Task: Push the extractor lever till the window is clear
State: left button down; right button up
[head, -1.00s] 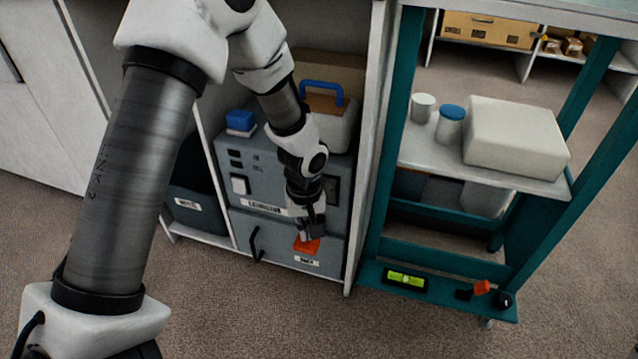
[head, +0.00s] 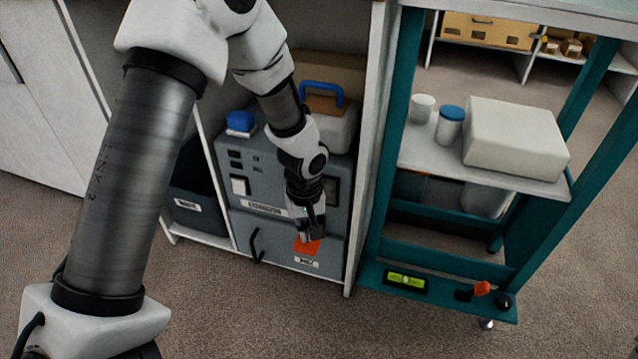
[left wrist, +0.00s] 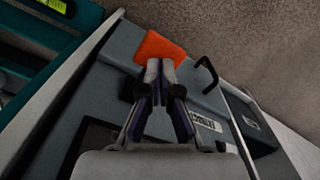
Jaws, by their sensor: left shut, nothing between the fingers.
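The extractor (head: 225,155) is a grey cabinet unit on the shelf, with a label strip and a darker lower front. Its orange lever (head: 306,247) sticks out low on the front; it also shows in the left wrist view (left wrist: 160,46). My left gripper (head: 312,238) is shut and empty, its fingertips (left wrist: 161,66) right at the lever; I cannot tell whether they touch it. A dark window (head: 333,190) shows beside my wrist, partly hidden; what is behind it cannot be made out. My right gripper is not in view.
A black handle (head: 256,246) sticks out left of the lever. A dark bin (head: 195,208) stands to the left. The cabinet's white side wall (head: 366,150) and a teal cart (head: 440,252) are close on the right. The carpet in front is free.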

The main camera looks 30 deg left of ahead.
pick_arm(q)
jog(key=shift+f+b, duration=1.25)
jog(key=shift+f, duration=0.9)
notch_tip(320, 180, up, 5)
jog(key=p, duration=0.4)
jog(key=shift+f+p, duration=0.15)
jog(key=shift+p, duration=0.2)
jog(key=shift+f, duration=0.15)
jog(key=shift+f+b, duration=1.45)
jog(key=shift+f, duration=0.7)
jog(key=shift+r, duration=0.15)
notch_tip(320, 180, up, 4)
jog(key=p, duration=0.4)
jog(key=shift+r, duration=0.15)
